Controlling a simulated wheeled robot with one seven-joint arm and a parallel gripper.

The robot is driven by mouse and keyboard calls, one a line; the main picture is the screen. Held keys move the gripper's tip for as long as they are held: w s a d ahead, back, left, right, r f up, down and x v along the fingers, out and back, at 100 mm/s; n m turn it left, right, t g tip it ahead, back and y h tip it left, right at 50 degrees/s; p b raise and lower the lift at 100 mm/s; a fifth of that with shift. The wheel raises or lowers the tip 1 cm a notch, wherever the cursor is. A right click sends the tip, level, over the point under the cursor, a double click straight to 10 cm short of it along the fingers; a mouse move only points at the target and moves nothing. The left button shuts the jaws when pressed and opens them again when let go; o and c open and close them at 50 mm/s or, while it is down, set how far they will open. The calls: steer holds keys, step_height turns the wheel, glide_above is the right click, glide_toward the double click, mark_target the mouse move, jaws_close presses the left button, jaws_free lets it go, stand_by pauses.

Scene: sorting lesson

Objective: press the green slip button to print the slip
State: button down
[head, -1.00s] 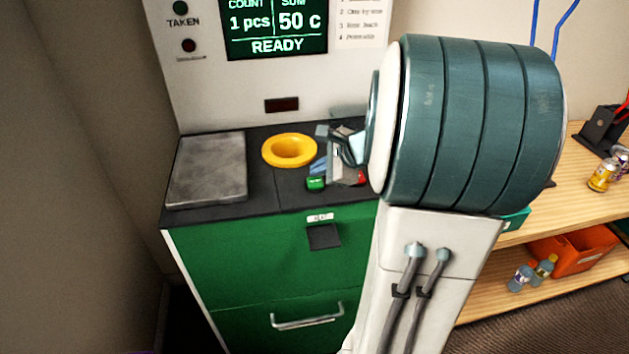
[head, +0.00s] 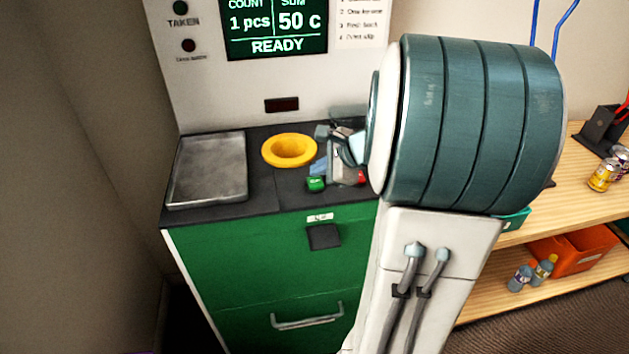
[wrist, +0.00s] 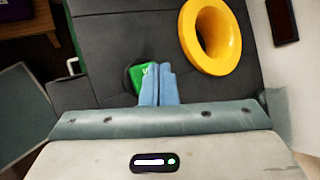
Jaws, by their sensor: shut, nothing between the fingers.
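The green slip button (head: 316,184) sits on the dark counter top near its front edge, in front of and to the right of the yellow ring. It also shows in the wrist view (wrist: 139,76), partly covered by my fingertips. My gripper (head: 319,167) is shut and empty, with its blue fingers (wrist: 157,84) together right at the button. I cannot tell whether the fingertips touch the button or hover above it. The slip slot (head: 323,236) is on the green front below, with no paper visible in it. The screen (head: 276,27) reads 1 pcs, 50 c, READY.
A yellow funnel ring (head: 290,150) stands close beside my fingers. A grey metal plate (head: 207,169) lies at the counter's left. A red button (head: 361,177) is just right of my gripper. A wooden shelf with cans (head: 603,176) and an orange crate (head: 573,251) is at right.

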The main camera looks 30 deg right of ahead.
mark_target(320, 183)
steer(key=shift+f, duration=0.15)
steer(key=shift+f+b, duration=0.3)
steer(key=shift+b, duration=0.15)
steer(key=shift+f+b, duration=0.55)
stand_by(0.4)
steer(key=shift+r, duration=0.15)
steer(key=shift+r+p, duration=0.75)
steer(key=shift+r, duration=0.1)
step_height(320, 183, up, 5)
steer(key=p, duration=0.4)
stand_by(0.8)
